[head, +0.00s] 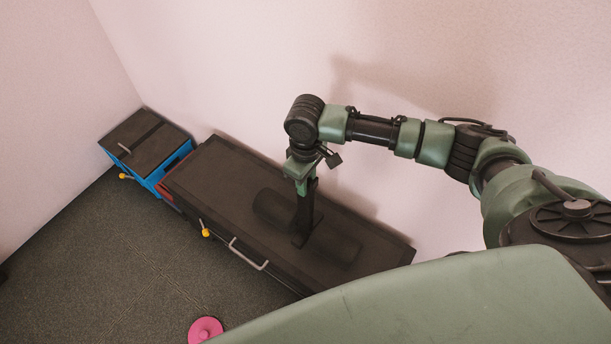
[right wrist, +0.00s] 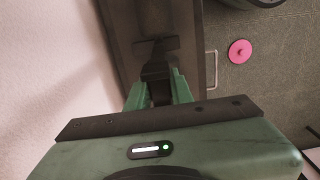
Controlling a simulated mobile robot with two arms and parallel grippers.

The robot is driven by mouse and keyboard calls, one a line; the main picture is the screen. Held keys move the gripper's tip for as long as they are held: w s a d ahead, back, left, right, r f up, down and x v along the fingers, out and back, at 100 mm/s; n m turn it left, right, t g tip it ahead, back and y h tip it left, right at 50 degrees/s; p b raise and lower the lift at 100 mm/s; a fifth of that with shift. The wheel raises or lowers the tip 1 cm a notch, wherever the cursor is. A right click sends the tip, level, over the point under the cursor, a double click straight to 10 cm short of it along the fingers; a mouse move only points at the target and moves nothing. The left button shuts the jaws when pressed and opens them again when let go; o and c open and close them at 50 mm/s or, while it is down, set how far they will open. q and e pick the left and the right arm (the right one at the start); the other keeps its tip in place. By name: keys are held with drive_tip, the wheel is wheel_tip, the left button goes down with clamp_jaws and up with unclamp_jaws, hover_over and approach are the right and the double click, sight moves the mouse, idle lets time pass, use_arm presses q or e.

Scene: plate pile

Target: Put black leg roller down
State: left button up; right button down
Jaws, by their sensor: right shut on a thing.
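The black leg roller (head: 304,214) is a dark upright post with a foot at its lower end and a dark rounded pad on each side. It is over the long black bench (head: 212,168); I cannot tell whether it touches the top. My right gripper (head: 302,183) is above the bench, pointing down, shut on the upper part of the post. In the right wrist view, the leg roller (right wrist: 155,70) extends from between the green fingers of the right gripper (right wrist: 158,88). The dark pads blend into the bench top. My left gripper is not in view.
A blue-framed unit with a black top (head: 140,140) stands at the bench's far left end. A metal handle (head: 248,254) and a yellow knob (head: 205,233) are on the bench's front side. A pink disc (head: 205,330) lies on the grey floor. Walls stand close behind the bench.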

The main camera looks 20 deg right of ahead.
drive_tip(key=shift+w+a+r, duration=0.1)
drive_tip(key=shift+w+r, duration=0.05)
drive_tip(key=shift+r, duration=0.1)
drive_tip(key=c, duration=1.6)
unclamp_jaws()
drive_tip(key=shift+f, duration=0.25)
drive_tip(key=o, duration=0.4)
drive_tip(key=shift+s+r, duration=0.1)
drive_tip(key=shift+s, duration=0.15)
drive_tip(key=shift+c, duration=0.2)
wheel_tip(320, 180, up, 12)
